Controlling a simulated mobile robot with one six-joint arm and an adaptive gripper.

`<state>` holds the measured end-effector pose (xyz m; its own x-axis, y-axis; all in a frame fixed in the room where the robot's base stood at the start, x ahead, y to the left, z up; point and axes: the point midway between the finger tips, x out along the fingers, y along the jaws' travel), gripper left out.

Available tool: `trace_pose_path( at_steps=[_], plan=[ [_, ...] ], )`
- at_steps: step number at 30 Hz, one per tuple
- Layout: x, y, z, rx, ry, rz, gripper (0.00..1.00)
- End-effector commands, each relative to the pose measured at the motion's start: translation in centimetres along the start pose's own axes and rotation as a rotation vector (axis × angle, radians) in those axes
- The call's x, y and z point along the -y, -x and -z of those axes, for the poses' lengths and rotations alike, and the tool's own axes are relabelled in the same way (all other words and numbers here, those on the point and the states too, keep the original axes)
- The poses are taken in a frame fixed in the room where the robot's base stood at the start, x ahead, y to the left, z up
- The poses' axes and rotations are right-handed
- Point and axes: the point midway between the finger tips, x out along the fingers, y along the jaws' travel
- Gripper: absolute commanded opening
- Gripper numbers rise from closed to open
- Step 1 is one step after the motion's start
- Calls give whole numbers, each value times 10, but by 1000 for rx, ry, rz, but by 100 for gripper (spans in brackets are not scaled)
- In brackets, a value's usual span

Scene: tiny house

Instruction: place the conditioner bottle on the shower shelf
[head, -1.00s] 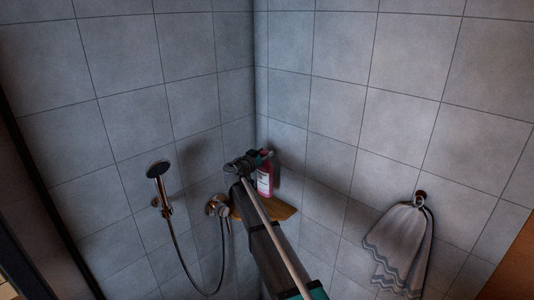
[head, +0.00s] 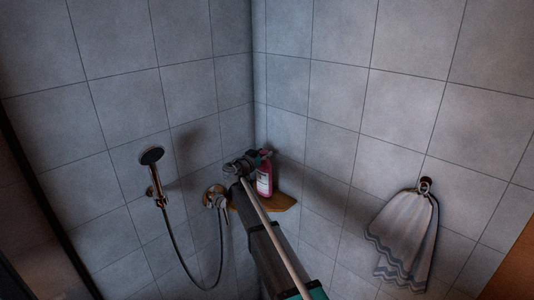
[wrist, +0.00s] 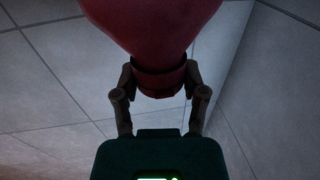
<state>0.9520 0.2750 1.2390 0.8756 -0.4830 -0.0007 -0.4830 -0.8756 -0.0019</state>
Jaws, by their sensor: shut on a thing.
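The conditioner bottle (head: 264,180) is pinkish red with a pale label. It is upright at the wooden corner shower shelf (head: 283,201) in the head view. I cannot tell whether its base touches the shelf. In the wrist view the red bottle (wrist: 152,25) fills the top middle, and my gripper (wrist: 160,82) is shut on its narrow neck end, one finger on each side. In the head view my arm hides part of the shelf and the bottle's left side.
A hand shower (head: 152,157) with a hose hangs on the left wall. A mixer tap (head: 215,197) is just left of the shelf. A striped towel (head: 404,240) hangs from a ring on the right wall. Tiled walls meet behind the shelf.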

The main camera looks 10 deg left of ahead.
Motion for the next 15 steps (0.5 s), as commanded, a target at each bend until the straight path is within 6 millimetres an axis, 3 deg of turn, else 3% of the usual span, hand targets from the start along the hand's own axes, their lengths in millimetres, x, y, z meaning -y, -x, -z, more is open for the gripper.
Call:
trace_pose_path(
  at_steps=[15],
  plan=[
    [0,1,-4,-2,1,0,0]
  ],
)
